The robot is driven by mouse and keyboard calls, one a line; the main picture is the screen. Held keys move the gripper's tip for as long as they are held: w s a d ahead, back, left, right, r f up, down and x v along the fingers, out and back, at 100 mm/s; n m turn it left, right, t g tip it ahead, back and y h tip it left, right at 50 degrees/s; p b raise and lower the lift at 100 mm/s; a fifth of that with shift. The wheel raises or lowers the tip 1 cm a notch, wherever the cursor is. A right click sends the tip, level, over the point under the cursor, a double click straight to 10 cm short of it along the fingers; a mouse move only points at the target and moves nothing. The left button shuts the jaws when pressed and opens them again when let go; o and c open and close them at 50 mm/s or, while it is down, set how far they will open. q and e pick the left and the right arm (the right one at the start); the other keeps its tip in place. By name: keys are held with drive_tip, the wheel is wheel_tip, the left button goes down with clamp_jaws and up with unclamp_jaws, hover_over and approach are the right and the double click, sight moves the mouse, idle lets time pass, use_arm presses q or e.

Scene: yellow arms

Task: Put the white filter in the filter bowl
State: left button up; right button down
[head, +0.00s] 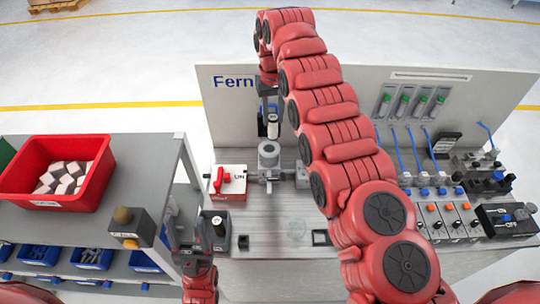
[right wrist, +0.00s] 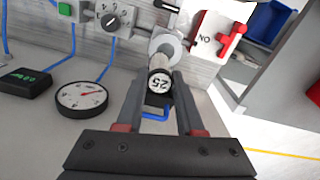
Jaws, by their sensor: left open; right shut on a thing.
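My right gripper (head: 269,112) is at the back of the bench. It is shut on a small cylinder, the white filter (head: 272,128), with a pale face marked "25" in the right wrist view (right wrist: 160,84). In the head view the filter is just above a grey upright cylinder with a round top (head: 268,150), possibly the filter bowl; I cannot tell whether they touch. My left gripper (head: 184,240) is open and empty at the bench's left edge.
A white box with a red switch (head: 228,181) stands left of the grey cylinder. A black device (head: 216,228) is in front of it. A red bin of white blocks (head: 55,172) is on the left shelf. Valves and switches (head: 440,215) crowd the right side.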

sight(269, 138)
drive_tip(key=shift+s+a, duration=0.2)
drive_tip(key=shift+a, duration=0.05)
drive_tip(key=shift+f, duration=0.35)
drive_tip(key=f, duration=0.4)
drive_tip(key=shift+w+a+f+p, duration=0.1)
drive_tip(key=shift+a+f+p, duration=0.05)
drive_tip(key=shift+a+p, duration=0.15)
drive_tip(key=shift+f+p, duration=0.35)
drive_tip(key=shift+f, duration=0.2)
wheel_tip(269, 138, down, 4)
drive_tip(key=shift+r+p, duration=0.25)
drive_tip(key=shift+p, duration=0.5)
drive_tip(key=shift+f+b, duration=0.3)
drive_tip(key=c, duration=0.5)
unclamp_jaws()
drive_tip(key=shift+c, duration=0.2)
drive_tip(key=shift+r, duration=0.1)
